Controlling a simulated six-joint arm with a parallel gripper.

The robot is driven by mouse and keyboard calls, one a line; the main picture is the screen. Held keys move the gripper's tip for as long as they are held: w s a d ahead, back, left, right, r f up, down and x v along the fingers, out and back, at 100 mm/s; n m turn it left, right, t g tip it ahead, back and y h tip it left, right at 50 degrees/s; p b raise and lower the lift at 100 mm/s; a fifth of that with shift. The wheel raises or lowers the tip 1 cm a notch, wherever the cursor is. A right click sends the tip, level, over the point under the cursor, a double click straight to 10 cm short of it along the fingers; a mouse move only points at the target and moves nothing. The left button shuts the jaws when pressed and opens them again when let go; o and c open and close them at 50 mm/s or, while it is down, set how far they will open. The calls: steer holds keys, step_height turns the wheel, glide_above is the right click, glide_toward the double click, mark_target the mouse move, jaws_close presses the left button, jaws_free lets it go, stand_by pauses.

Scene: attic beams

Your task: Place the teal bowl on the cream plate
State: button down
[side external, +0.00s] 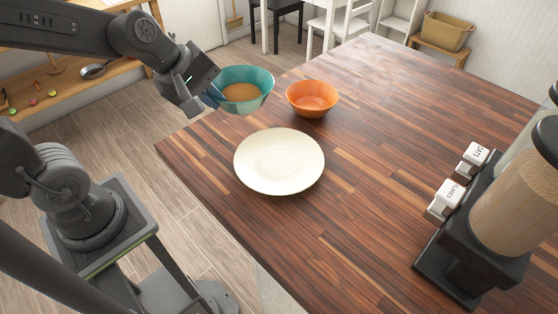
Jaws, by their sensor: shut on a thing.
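The teal bowl (261,76) has a tan inside or contents and shows in the side external view, up and to the left of the plate. My gripper (214,95) is shut on the bowl's left rim. The bowl looks held above the table's far left edge, roughly upright. The fingertips are partly hidden at the rim. The cream plate (279,162) lies flat and empty on the wooden table, below and to the right of the bowl in the picture.
An orange bowl (312,98) stands on the wooden table (400,130) just behind the plate, close to the teal bowl. A cereal dispenser (508,220) with white labelled handles stands at the right. The table between plate and dispenser is clear.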

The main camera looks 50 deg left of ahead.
steer(key=shift+a+r, duration=0.3)
steer(key=shift+a, duration=0.55)
glide_toward(268, 168)
steer(key=shift+w+d+r, duration=0.1)
steer(key=shift+w+d, duration=0.1)
steer(key=shift+w, duration=0.4)
steer(key=shift+w+d, duration=0.15)
steer(key=shift+w, duration=0.5)
steer(key=shift+f, duration=2)
steer(key=shift+f, duration=0.15)
steer(key=c, duration=1.3)
jaws_free()
